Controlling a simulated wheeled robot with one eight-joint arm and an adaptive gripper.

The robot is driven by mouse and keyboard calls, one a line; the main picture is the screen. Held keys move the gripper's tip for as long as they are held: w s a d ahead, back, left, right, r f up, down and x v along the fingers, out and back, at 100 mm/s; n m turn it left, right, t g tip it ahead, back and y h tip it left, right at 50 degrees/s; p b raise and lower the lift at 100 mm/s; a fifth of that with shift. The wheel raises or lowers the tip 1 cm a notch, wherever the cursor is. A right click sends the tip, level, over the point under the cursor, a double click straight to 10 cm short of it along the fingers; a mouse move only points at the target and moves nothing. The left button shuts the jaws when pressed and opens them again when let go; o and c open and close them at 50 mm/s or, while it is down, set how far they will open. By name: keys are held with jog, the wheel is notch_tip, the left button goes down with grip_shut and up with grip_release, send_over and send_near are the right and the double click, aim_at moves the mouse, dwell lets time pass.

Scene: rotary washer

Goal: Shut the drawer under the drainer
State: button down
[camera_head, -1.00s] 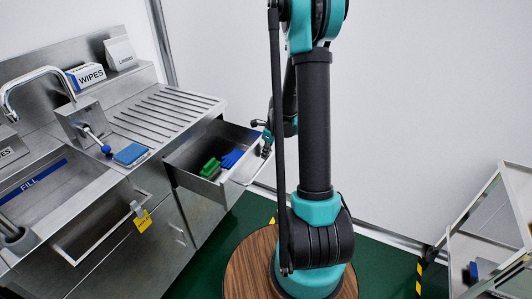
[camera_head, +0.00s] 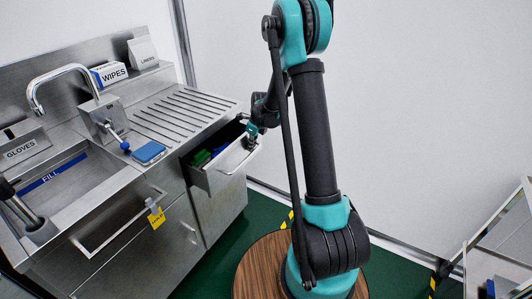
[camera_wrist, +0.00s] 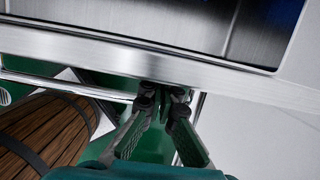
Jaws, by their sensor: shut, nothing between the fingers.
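The drawer (camera_head: 213,177) under the ribbed drainer (camera_head: 185,113) is partly open and sticks out from the steel counter. A green item (camera_head: 201,157) and a blue item lie inside it. Its bar handle (camera_head: 240,160) runs along the front. My gripper (camera_head: 251,143) is at the drawer's front, near the right end of the handle. In the wrist view my gripper (camera_wrist: 163,98) is shut and empty, with its fingertips at the steel drawer front (camera_wrist: 150,62). I cannot tell whether they press on it. The handle bar (camera_wrist: 65,84) passes behind the fingers.
A sink with a tap (camera_head: 55,75) and a lower handle with a yellow tag (camera_head: 156,217) are at left. A blue sponge (camera_head: 149,152) lies beside the drainer. A steel trolley (camera_head: 495,250) stands at right.

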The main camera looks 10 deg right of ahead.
jog(key=w+a, duration=0.8)
jog(key=a, duration=0.1)
jog(key=shift+w+a, duration=0.1)
jog(key=shift+a, duration=0.1)
jog(key=shift+r, duration=0.1)
